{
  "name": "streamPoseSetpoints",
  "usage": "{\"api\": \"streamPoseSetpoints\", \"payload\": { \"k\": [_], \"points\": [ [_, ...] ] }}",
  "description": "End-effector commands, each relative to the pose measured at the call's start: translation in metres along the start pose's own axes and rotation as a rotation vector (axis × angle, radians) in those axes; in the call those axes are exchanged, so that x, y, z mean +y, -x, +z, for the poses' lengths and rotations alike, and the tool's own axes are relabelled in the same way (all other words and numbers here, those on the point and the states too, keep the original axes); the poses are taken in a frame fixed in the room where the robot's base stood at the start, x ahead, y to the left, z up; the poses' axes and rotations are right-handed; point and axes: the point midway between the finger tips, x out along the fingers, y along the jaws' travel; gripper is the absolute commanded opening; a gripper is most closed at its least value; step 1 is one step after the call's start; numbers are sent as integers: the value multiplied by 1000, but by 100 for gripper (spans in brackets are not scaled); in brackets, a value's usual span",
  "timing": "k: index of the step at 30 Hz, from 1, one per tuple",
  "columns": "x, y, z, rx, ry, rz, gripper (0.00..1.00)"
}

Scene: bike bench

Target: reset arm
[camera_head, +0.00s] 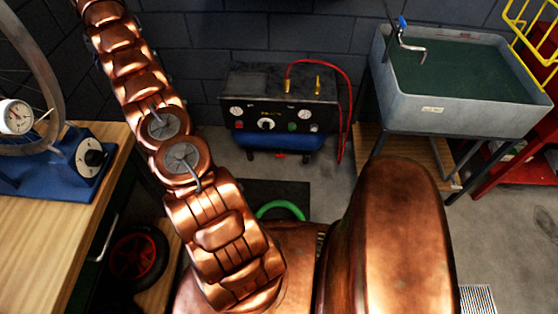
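My copper-coloured arm runs from the bottom middle up to the top left corner of the head view, bending at two grey round joints. Its upper end leaves the picture at the top left. My gripper is not in view, so its state and anything in it are hidden.
A wooden bench (45,232) with a blue gauge stand (60,185) and wheel (52,75) is close on the left. A black compressor (278,100) stands behind my arm. A grey sink (460,102) is at the right, beside a red stand (515,172). Some floor (505,235) is clear.

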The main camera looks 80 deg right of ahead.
Motion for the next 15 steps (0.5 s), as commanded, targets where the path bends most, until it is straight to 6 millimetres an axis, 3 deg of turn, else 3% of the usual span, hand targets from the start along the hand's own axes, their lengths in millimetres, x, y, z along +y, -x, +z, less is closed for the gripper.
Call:
{"api": "streamPoseSetpoints", "payload": {
  "k": [3, 15],
  "points": [
    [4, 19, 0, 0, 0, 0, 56],
    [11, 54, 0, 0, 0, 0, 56]
  ]
}}
